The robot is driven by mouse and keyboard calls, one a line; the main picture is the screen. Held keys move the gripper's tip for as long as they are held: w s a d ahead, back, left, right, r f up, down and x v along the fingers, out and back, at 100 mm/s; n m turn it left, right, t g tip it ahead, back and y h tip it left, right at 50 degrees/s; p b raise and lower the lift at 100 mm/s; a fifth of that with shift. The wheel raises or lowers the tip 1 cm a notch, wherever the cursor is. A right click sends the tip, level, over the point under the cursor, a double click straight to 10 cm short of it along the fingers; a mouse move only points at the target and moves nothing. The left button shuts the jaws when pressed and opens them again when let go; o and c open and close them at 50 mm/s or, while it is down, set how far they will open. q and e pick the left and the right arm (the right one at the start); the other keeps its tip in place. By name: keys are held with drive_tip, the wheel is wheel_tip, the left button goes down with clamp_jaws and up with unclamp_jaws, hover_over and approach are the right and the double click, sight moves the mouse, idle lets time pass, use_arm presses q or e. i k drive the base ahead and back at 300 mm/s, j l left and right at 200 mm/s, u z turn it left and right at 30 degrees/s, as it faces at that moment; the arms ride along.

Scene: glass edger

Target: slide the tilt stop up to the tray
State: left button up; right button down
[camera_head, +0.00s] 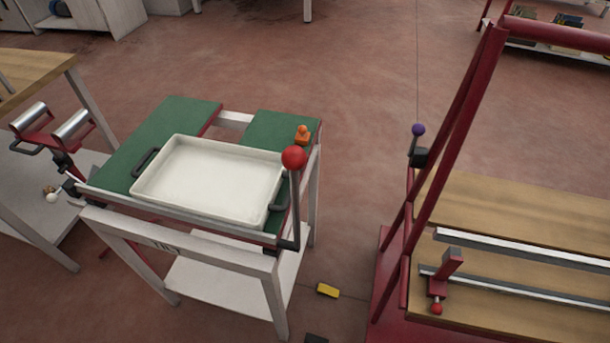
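A white shallow tray (212,180) with black handles at its left and right ends lies on the green-topped tilt table (166,127), near its front edge rail. A small orange block with a rounded knob (302,135) sits on the right green panel, near the back right corner. It looks like the tilt stop, and a strip of green shows between it and the tray. A lever with a red ball knob (294,158) rises at the table's front right corner, close to the tray's right end. Neither of my grippers is in view.
A red-framed rack with wooden boards (520,210) stands at the right, with a red clamp (444,277) on its rail. A roller stand (70,126) is at the left. A yellow block (327,290) lies on the floor. Open floor lies behind the table.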

sight(302, 137)
drive_tip(key=k+l+z, duration=0.1)
drive_tip(key=z, duration=0.25)
drive_tip(key=l+z, duration=0.2)
drive_tip(key=z, duration=0.15)
drive_tip(key=l+z, duration=0.2)
drive_tip(key=z, duration=0.2)
drive_tip(key=k+l, duration=0.05)
